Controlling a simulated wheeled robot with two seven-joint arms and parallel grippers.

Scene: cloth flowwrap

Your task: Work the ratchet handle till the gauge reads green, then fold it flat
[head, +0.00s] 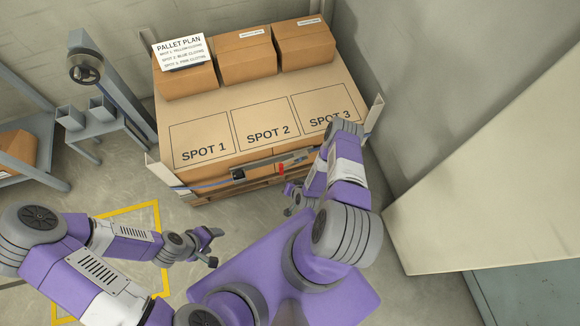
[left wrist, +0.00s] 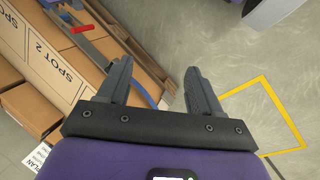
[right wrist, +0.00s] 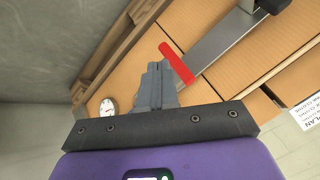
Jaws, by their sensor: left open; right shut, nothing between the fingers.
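The red grip (head: 281,169) of the ratchet handle stands out from the metal bar along the front of the boxed pallet. It also shows in the left wrist view (left wrist: 82,29) and the right wrist view (right wrist: 178,63). A dark ratchet body (head: 238,175) sits left of it, on the blue strap. The small round white gauge (right wrist: 108,107) shows in the right wrist view; its reading is too small to tell. My right gripper (right wrist: 160,75) is shut and empty, its tips close beside the red grip; contact is unclear. My left gripper (left wrist: 156,66) is open and empty over the floor.
Large cartons (head: 225,125) marked SPOT 1 to 3 fill the pallet; smaller boxes (head: 248,55) and a PALLET PLAN sign (head: 180,52) stand at the back. Walls close in at right. A yellow floor outline (head: 157,215) and open floor lie at left.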

